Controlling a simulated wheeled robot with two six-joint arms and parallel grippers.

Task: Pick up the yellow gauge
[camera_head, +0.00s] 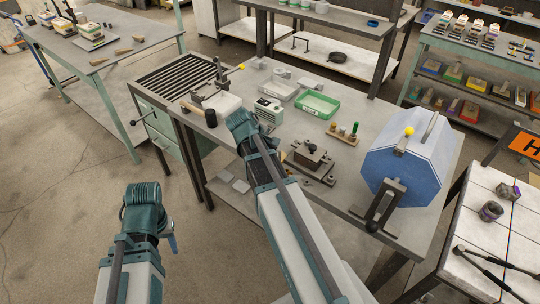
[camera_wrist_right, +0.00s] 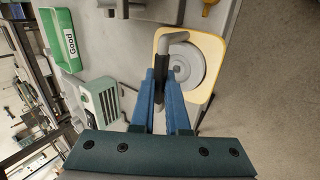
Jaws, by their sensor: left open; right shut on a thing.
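The yellow gauge (camera_wrist_right: 211,59) shows in the right wrist view as a pale plate with a yellow rim and a round grey disc. A bent grey handle with a black grip stands over the disc and appears to belong to it. My right gripper (camera_wrist_right: 162,82) is shut on the black grip. My left gripper (camera_head: 145,200) is open and empty, off the bench over the floor.
A pale green box (camera_head: 268,109) and a green tray (camera_head: 316,104) lie right of my right gripper. A dark metal fixture (camera_head: 311,155) sits nearer on the workbench (camera_head: 372,112). A blue octagonal drum (camera_head: 408,178) stands at the right.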

